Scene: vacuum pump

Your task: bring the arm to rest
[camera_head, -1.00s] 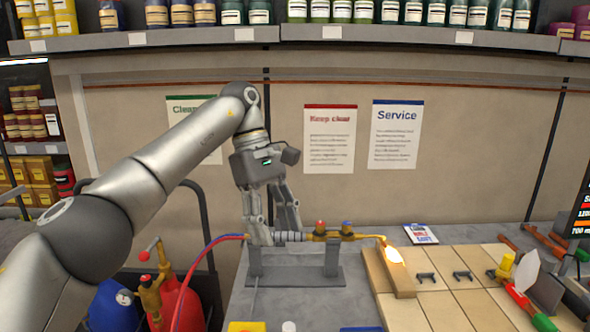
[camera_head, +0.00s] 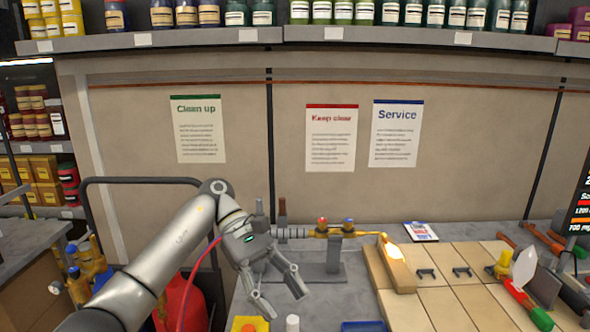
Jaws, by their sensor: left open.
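My left arm comes in from the lower left. Its gripper (camera_head: 285,300) is open and empty, with the fingers pointing down and right over the near left part of the workbench. It is in front of the grey torch stand (camera_head: 330,266). The brass torch (camera_head: 340,231) with red and blue knobs lies on the stand. A bright flame (camera_head: 395,256) glows at its tip, by a pale brick. My right gripper is out of view.
Pale tiles (camera_head: 412,302) with small black brackets cover the bench to the right. A blue tray (camera_head: 362,326), a white cylinder (camera_head: 292,324) and a yellow block (camera_head: 250,324) are at the near edge.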

